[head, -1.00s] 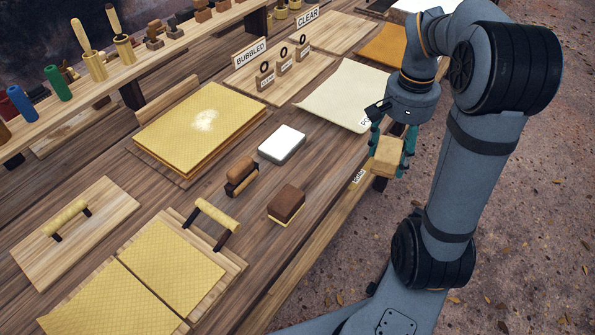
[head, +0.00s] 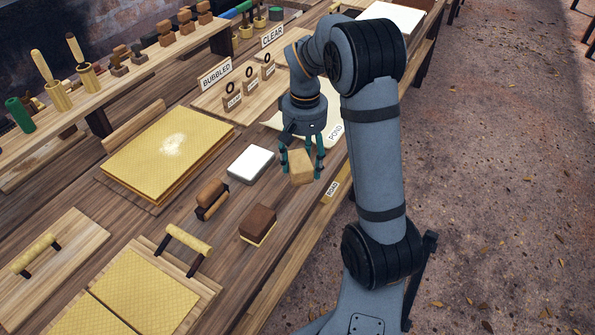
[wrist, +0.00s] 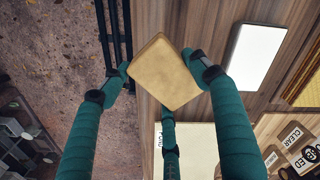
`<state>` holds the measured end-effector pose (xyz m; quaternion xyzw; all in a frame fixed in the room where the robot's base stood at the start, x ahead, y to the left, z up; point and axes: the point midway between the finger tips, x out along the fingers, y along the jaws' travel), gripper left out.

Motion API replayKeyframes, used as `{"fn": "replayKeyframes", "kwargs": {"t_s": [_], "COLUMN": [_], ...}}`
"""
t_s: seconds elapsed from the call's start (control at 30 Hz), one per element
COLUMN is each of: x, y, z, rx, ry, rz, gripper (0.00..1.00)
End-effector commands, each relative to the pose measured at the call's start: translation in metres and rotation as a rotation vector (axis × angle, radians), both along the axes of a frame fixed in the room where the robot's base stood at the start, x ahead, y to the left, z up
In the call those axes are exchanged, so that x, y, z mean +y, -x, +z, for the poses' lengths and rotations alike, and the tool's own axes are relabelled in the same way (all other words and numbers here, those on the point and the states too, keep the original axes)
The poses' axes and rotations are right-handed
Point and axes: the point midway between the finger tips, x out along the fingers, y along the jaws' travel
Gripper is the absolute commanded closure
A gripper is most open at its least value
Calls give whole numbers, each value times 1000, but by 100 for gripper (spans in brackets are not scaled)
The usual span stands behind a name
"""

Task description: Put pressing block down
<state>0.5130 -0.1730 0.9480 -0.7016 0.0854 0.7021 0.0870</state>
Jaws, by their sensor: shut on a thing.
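The pressing block, apparently the tan wooden block (head: 301,167), is held in my gripper (head: 302,158). In the wrist view the block (wrist: 162,73) sits tilted between the teal fingers (wrist: 165,72), which are shut on it. In the head view the block hangs over the front part of the workbench, right of the white slab (head: 250,164). Whether it touches the bench is hard to tell; it looks raised above it.
A brown-topped block (head: 258,224) and a brown-handled tool (head: 211,199) stand nearby on the bench. A stack of yellow sheets (head: 165,150) lies to the left. The cream POND sheet (head: 333,127) is behind my gripper. Bare wood lies between the white slab and the front edge.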

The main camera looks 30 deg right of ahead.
Motion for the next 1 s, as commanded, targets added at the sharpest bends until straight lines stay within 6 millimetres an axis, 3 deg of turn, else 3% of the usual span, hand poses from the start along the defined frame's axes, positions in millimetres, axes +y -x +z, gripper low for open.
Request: {"fn": "replayKeyframes", "kwargs": {"t_s": [0.23,0.5,0.9,0.93,1.0], "x": [10,10,9,9,9], "y": [-13,-13,-13,-13,-13], "z": [-14,-48,-54,-54,-53], "rx": [0,0,-1,-1,-1], "ry": [1,1,0,1,1], "rz": [-1,-1,-2,-2,-2], "gripper": [60,60,60,38,34]}}
